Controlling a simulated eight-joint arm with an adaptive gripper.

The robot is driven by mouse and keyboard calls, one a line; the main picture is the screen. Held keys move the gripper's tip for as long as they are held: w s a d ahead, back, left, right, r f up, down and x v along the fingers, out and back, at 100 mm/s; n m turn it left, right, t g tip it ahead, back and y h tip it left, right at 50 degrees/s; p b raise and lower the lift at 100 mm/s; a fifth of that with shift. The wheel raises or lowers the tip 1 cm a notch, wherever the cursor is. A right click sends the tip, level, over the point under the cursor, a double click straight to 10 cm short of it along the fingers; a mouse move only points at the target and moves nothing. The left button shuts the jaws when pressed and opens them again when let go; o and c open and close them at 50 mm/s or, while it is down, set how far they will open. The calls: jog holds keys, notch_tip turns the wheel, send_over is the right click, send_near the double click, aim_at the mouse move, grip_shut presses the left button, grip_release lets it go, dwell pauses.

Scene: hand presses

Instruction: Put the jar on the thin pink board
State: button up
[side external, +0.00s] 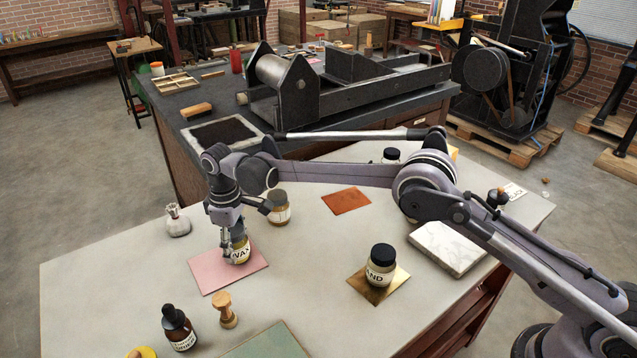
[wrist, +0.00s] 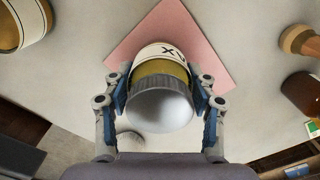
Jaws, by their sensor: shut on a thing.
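A jar (side external: 241,250) with a white lettered label and a yellowish body is between the fingers of my gripper (side external: 232,238). The wrist view shows the same jar (wrist: 160,75) with its grey lid toward the camera and a finger on each side. The thin pink board (side external: 212,278) lies flat on the table under the jar in the side view. It also shows behind the jar in the wrist view (wrist: 182,28). The jar looks roughly upright over the board. I cannot tell whether its base touches the board.
Another jar (side external: 279,208) stands behind the gripper, and a black-lidded jar (side external: 381,265) stands on a gold board (side external: 365,292). A white pouch-shaped item (side external: 177,222), a wooden stamp (side external: 224,312) and a brown bottle (side external: 178,328) stand around the pink board.

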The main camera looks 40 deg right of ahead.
jog(key=shift+f, duration=0.15)
jog(key=o, duration=1.4)
jog(key=shift+c, duration=0.2)
